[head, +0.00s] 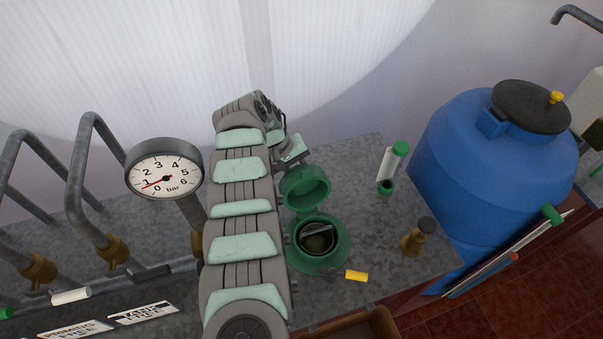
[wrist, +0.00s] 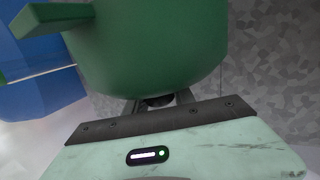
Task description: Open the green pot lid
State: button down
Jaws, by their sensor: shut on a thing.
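The green pot (head: 340,246) stands on the grey metal bench, with a dark opening and something dark inside. Its green lid (head: 305,188) is swung up and stands roughly upright at the pot's back edge. My gripper (head: 298,160) is behind the top of the lid and mostly hidden by my own arm and the lid. In the wrist view the lid (wrist: 150,45) fills the upper middle, with a tab sticking out at left. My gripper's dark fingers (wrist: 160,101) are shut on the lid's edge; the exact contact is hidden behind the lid.
A yellow cylinder (head: 356,275) lies just right of the pot's front. A brass fitting (head: 413,241) and a green-capped white tube (head: 391,162) stand to the right. A large blue barrel (head: 480,150) is beyond the bench edge. A pressure gauge (head: 165,172) and pipes are left.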

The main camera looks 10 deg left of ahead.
jog(key=c, duration=1.1)
grip_release()
notch_tip(320, 180, up, 20)
jog(key=p, duration=0.2)
jog(key=shift+p, duration=0.35)
jog(key=shift+c, duration=0.4)
